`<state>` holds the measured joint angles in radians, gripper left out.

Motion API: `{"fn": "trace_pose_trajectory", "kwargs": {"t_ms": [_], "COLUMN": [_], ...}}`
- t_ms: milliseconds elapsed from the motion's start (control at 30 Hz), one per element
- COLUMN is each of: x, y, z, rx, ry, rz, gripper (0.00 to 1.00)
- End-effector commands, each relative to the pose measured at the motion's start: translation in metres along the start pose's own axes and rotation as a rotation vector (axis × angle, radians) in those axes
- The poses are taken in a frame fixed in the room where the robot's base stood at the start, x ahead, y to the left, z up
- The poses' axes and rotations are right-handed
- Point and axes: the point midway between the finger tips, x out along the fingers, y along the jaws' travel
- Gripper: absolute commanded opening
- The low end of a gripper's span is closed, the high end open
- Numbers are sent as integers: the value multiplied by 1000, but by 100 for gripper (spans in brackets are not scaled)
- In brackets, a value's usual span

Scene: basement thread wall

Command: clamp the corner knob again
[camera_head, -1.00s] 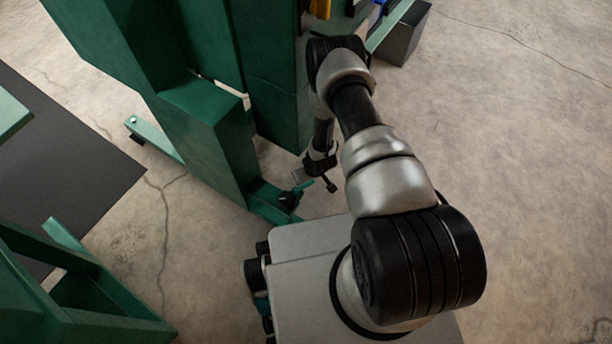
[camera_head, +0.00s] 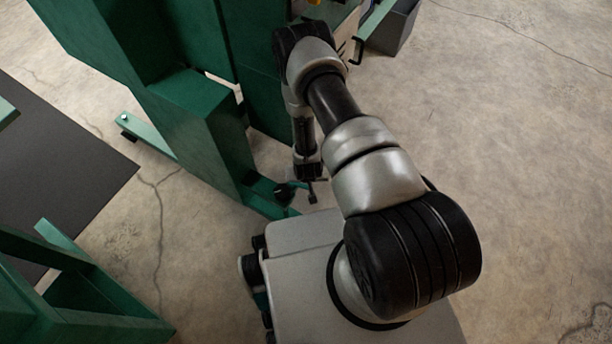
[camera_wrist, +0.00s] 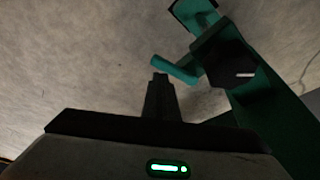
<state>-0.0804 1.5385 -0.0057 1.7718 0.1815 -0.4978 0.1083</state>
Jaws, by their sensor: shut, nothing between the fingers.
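The corner knob (camera_head: 284,194) is black and sits on the green foot at the base of the green frame. In the wrist view it is a dark faceted knob (camera_wrist: 228,65) with a pale mark, right of and above my fingers. A short teal bar (camera_wrist: 175,70) sticks out from it to the left. My gripper (camera_head: 312,196) points down just right of the knob in the head view. In the wrist view my shut, empty fingers (camera_wrist: 159,80) end close below the teal bar; I cannot tell whether they touch it.
The green frame's foot (camera_head: 260,195) and upright (camera_head: 205,120) stand close left of my arm. A dark mat (camera_head: 60,160) and another green stand (camera_head: 75,295) lie further left. A grey bin (camera_head: 392,30) is at the top. Concrete floor at right is clear.

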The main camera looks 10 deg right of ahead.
Motion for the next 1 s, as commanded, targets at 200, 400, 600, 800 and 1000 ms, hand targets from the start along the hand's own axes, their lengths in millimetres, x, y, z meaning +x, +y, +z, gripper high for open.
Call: {"fn": "trace_pose_trajectory", "kwargs": {"t_ms": [200,400,600,800,1000], "x": [0,-2,-3,-3,-6], "y": [0,6,12,12,12], "z": [-1,3,7,8,6], "rx": [0,0,-1,-1,-1], "ry": [1,1,1,2,2], "rz": [0,0,0,-1,-1], "gripper": [0,0,0,0,0]}}
